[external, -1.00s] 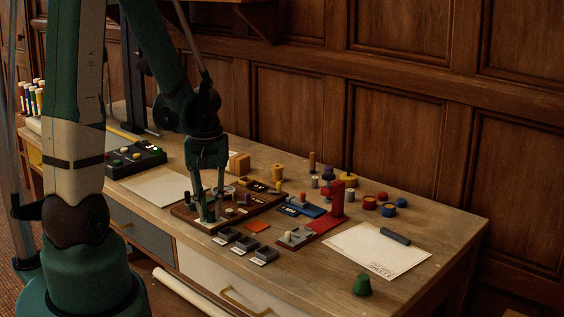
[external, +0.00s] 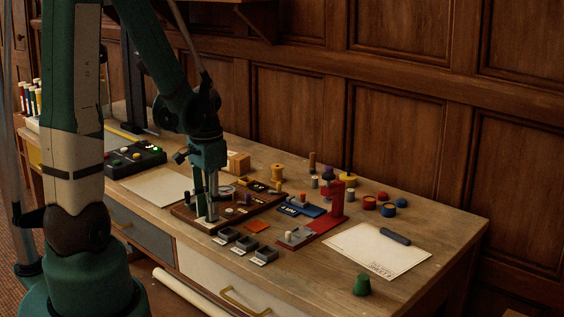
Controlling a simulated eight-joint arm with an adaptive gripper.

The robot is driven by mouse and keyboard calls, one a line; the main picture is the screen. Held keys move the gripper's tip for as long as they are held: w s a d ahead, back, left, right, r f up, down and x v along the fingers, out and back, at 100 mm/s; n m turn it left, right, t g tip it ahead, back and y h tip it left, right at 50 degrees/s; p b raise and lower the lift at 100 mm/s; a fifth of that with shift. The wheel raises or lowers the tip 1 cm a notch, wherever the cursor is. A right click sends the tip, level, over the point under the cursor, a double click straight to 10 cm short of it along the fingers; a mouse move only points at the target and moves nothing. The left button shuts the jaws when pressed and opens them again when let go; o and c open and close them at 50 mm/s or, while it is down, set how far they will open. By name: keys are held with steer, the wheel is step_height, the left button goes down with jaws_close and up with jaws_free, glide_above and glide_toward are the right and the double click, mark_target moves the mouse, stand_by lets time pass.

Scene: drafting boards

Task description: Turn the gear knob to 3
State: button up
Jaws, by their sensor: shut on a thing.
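A brown wooden board (external: 241,218) with several small fittings lies on the desk, left of its middle. My gripper (external: 212,212) points straight down at the board's front left part, beside a pale plate (external: 203,223). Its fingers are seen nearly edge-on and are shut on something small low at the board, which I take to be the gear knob. The fingers hide the knob, and its pointer and the numbers around it cannot be read.
Several grey trays (external: 246,243) sit in front of the board, with an orange square (external: 257,226) nearby. A red stand (external: 337,203) and blue block (external: 302,207) are to the right. A black button box (external: 135,158) stands at left. White paper (external: 373,250) lies at right.

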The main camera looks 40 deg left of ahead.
steer(key=shift+m, duration=1.1)
steer(key=o, duration=0.9)
steer(key=shift+r, duration=0.15)
steer(key=shift+r, duration=5.85)
